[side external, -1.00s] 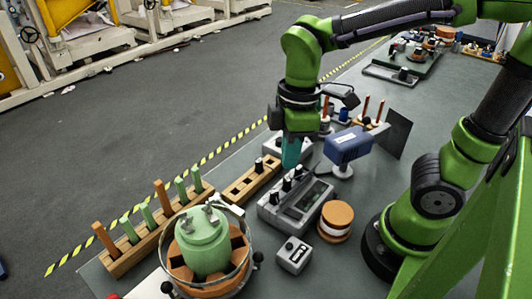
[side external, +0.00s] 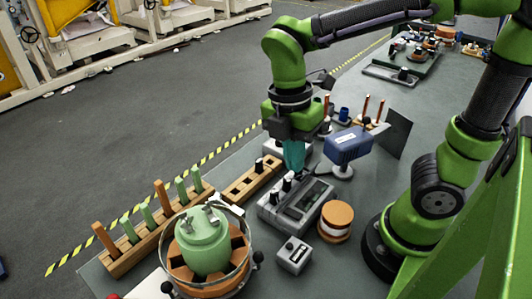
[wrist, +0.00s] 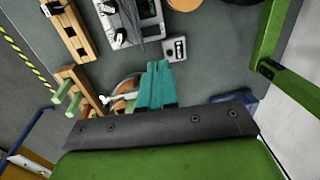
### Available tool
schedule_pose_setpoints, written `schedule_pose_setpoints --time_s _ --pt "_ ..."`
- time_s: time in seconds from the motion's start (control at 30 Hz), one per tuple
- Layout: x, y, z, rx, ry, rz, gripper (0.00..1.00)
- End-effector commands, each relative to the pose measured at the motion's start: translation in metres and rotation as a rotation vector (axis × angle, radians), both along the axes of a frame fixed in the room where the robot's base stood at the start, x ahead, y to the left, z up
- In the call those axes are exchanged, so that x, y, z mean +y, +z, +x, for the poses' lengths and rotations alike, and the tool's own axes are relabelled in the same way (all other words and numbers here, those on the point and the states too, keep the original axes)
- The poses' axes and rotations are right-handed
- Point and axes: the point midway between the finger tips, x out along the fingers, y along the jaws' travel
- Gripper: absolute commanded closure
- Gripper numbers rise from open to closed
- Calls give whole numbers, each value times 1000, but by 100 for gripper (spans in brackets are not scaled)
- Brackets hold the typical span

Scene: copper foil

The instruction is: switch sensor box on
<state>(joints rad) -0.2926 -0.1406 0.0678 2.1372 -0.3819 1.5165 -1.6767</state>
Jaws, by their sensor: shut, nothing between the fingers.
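No label reading "sensor box" is legible, so I cannot tell which box it is. A grey box with black knobs and dark panels (side external: 312,212) sits mid-bench; part of it also shows at the top of the wrist view (wrist: 143,30). A small light-grey box with dark markings (side external: 294,258) lies in front of it and also shows in the wrist view (wrist: 174,49). Switch positions are too small to read. My gripper (side external: 296,172) has teal fingers, shut and empty, above the knobbed box's back end, covering part of it; contact is unclear. The fingers also show in the wrist view (wrist: 158,68).
A blue box on a stand (side external: 348,146) is right of my gripper. An orange-and-white round stack (side external: 336,219) is beside the knobbed box. A wooden slotted block (side external: 248,184), a peg rack (side external: 150,236) and a green canister (side external: 203,243) stand to the left.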

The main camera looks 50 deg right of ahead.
Motion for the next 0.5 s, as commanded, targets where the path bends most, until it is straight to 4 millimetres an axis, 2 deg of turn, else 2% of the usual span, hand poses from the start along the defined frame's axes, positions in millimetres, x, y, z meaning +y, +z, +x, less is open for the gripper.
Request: schedule_pose_setpoints --time_s 0.17,0.5 --pt "0 -28 -5 7 1 -2 100" --pt "0 -99 -16 7 -1 -2 100"
